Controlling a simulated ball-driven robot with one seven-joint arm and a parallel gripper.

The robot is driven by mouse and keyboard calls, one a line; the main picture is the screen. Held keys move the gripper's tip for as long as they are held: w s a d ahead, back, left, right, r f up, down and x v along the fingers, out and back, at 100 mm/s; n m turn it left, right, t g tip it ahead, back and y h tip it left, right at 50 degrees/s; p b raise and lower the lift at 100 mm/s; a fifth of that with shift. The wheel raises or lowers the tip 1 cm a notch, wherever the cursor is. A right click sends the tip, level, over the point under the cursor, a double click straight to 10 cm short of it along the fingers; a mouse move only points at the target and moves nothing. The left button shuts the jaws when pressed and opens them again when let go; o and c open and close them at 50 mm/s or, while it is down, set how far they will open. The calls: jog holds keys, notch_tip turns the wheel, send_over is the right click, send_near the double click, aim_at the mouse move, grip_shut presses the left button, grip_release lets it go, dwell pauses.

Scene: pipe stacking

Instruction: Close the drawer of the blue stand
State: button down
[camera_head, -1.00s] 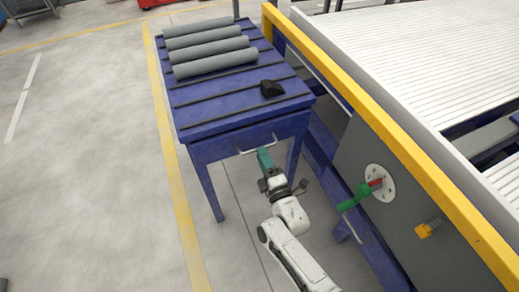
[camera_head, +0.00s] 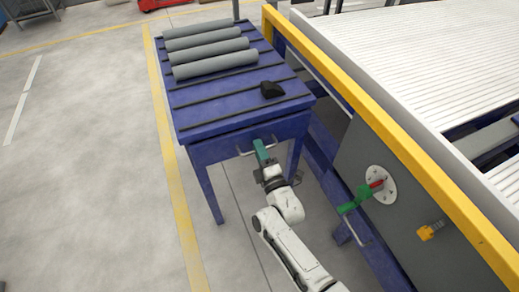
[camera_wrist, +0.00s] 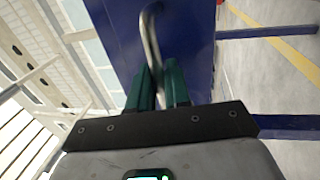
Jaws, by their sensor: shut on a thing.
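The blue stand (camera_head: 191,108) is a dark blue table with black strips across its top. Its drawer front (camera_head: 215,152) is below the near edge of the top and looks about flush with the frame; any small gap is hard to tell. A metal bar handle (camera_head: 241,153) sticks out from the drawer front, and it also shows in the wrist view (camera_wrist: 151,32). My gripper (camera_head: 259,146) has green fingers and is at the handle. In the wrist view, my gripper (camera_wrist: 160,78) is shut with the handle bar between its fingers.
Several grey pipes (camera_head: 214,64) lie at the stand's far end, and a small black object (camera_head: 271,90) lies near its front right. The floor at left is clear.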

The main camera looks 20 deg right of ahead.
dwell(0.4)
jog(key=w+b, duration=0.1)
jog(key=w, duration=0.1)
jog(key=w+b, duration=0.2)
jog(key=w, duration=0.1)
jog(key=w+b, duration=0.2)
jog(key=shift+w+f, duration=0.25)
jog(key=shift+w, duration=0.05)
jog(key=shift+w+r+b, duration=0.25)
jog(key=shift+w+b, duration=0.05)
jog(key=shift+w, duration=0.05)
jog(key=c, duration=1.3)
grip_release()
jog(key=shift+w, duration=0.1)
jog(key=s+p, duration=0.1)
jog(key=s, duration=0.2)
jog(key=s+f+p, duration=0.1)
jog(key=s, duration=0.3)
jog(key=s+f+p, duration=0.1)
jog(key=s, duration=0.2)
jog(key=shift+s+f+p, duration=0.1)
jog(key=shift+s+p, duration=0.2)
